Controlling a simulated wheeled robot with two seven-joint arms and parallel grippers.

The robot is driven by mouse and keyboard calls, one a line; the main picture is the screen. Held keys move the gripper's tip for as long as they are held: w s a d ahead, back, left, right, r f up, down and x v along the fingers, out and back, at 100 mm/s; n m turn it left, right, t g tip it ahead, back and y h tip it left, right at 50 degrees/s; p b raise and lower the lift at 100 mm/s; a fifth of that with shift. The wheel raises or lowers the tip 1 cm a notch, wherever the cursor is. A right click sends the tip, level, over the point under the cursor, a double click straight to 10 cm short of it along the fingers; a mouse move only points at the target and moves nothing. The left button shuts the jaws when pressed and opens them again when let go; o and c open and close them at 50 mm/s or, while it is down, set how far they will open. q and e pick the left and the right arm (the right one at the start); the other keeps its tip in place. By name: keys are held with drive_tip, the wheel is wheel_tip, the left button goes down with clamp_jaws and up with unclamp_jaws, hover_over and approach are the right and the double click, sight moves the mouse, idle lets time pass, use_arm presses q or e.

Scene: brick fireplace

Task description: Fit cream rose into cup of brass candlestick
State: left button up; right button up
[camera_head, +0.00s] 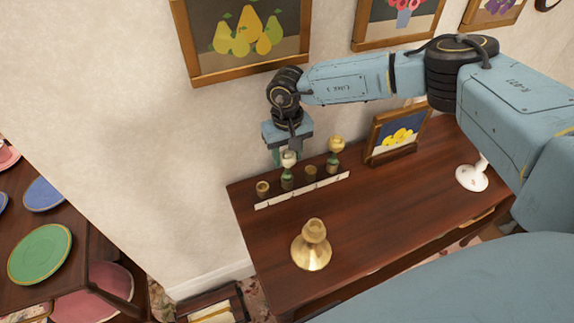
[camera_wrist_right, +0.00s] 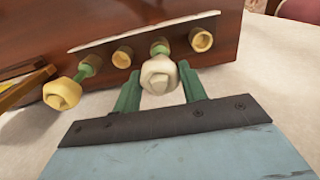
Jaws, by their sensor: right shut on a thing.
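The cream rose (camera_head: 289,158) has a whitish head and a green stem. My right gripper (camera_head: 289,153) points down over it and is shut on it. In the wrist view the rose head (camera_wrist_right: 159,75) lies between the two green fingers (camera_wrist_right: 160,88). Its stem reaches down to a small brown cup (camera_head: 287,184) in the rack; I cannot tell whether it is still inside. The brass candlestick (camera_head: 311,247) stands upright on the wooden table, in front of the rack, with its cup on top. My left gripper is not in view.
A white strip (camera_head: 302,191) fronts several small cups. A yellower rose (camera_head: 336,144) stands in the right one, close to my gripper. A framed picture (camera_head: 396,134) leans behind right. A white stand (camera_head: 472,177) is further right. The tabletop (camera_head: 385,200) around the candlestick is clear.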

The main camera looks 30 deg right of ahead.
drive_tip(key=shift+r+p, duration=0.8)
drive_tip(key=shift+r, duration=0.65)
drive_tip(key=shift+r+p, duration=0.6)
drive_tip(key=shift+r, duration=0.45)
